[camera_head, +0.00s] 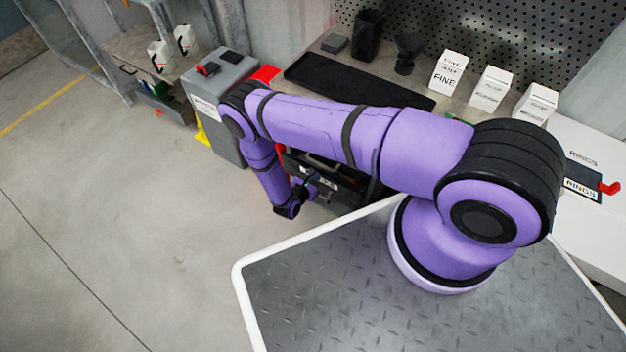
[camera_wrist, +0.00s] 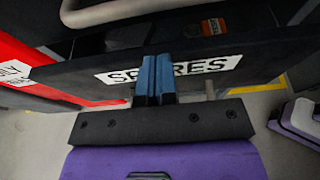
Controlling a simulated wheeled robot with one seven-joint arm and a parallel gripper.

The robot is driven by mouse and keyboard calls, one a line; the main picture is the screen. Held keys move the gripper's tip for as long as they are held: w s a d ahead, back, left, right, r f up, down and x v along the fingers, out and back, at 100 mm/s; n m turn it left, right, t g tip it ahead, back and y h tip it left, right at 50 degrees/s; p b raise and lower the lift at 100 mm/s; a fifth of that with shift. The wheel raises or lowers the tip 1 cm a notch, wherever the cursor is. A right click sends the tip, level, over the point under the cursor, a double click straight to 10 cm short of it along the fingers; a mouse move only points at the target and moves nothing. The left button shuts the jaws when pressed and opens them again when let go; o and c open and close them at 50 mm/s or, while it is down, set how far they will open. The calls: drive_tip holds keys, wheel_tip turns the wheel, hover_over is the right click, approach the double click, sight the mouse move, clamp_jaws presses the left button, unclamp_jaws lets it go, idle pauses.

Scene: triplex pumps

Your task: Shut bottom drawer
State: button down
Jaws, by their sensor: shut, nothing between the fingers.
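A black drawer front with a white label reading "SPARES" (camera_wrist: 215,66) fills much of the wrist view. My gripper (camera_wrist: 155,75) has its two blue fingers together, with nothing between them. The fingertips overlap the label's middle; I cannot tell whether they touch the front. In the head view, my gripper (camera_head: 306,187) is low beside the black drawer unit (camera_head: 345,185) under the bench. My arm hides part of that unit. How far the drawer stands out is not clear. A pale bar handle (camera_wrist: 115,10) shows above the front in the wrist view.
A red panel (camera_wrist: 30,62) lies left of the drawer front. The workbench holds a black tray (camera_head: 350,85), white boxes (camera_head: 490,88) and dark containers (camera_head: 366,35). A grey cabinet (camera_head: 222,85) stands left of the drawers. The floor (camera_head: 120,200) at left is clear.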

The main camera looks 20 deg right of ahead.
drive_tip(key=shift+w+d, duration=0.75)
drive_tip(key=shift+d, duration=0.35)
